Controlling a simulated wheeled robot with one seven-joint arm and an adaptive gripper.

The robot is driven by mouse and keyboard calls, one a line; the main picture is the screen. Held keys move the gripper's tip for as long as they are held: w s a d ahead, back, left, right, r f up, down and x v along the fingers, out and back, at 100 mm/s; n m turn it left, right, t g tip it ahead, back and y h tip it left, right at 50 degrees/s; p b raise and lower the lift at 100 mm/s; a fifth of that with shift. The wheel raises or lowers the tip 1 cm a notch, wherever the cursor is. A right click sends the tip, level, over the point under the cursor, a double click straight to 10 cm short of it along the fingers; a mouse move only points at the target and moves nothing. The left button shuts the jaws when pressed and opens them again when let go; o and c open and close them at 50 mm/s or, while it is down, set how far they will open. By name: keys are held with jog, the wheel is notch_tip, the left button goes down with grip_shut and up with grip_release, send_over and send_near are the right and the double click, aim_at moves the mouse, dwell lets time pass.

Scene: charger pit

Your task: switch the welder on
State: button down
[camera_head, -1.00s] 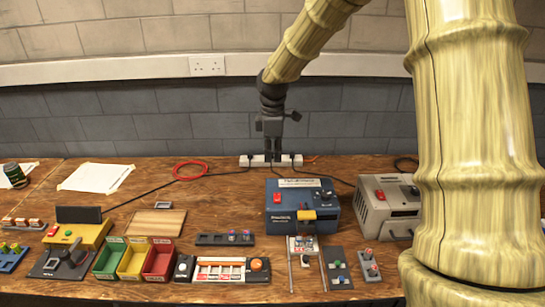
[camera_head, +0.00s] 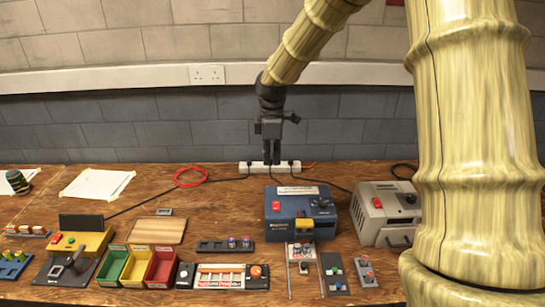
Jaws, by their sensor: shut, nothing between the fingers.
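Two boxes with controls stand at the right of the bench; I cannot read their labels to tell which is the welder. The blue box (camera_head: 285,228) has a red switch (camera_head: 276,206), a dark knob (camera_head: 322,203) and a yellow part at its front. The grey box (camera_head: 367,226) has a red switch (camera_head: 377,203) on its top; my arm hides its right side. My gripper (camera_head: 271,162) is shut and empty, pointing down. It appears behind the blue box, in front of the white power strip (camera_head: 256,167), and apart from both red switches.
Red, yellow and green bins (camera_head: 137,267), a long control panel (camera_head: 222,276) and small switch plates (camera_head: 335,274) crowd the bench front. A red cable coil (camera_head: 190,177) and paper (camera_head: 97,184) lie at the back. My arm covers the right side.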

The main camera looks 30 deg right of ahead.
notch_tip(320, 180, up, 10)
jog(key=s+b, duration=0.1)
jog(key=b, duration=0.1)
jog(key=shift+s+a+r, duration=0.15)
jog(key=shift+a+r, duration=0.1)
jog(key=shift+a, duration=0.1)
jog(key=shift+a, duration=0.1)
dwell(0.4)
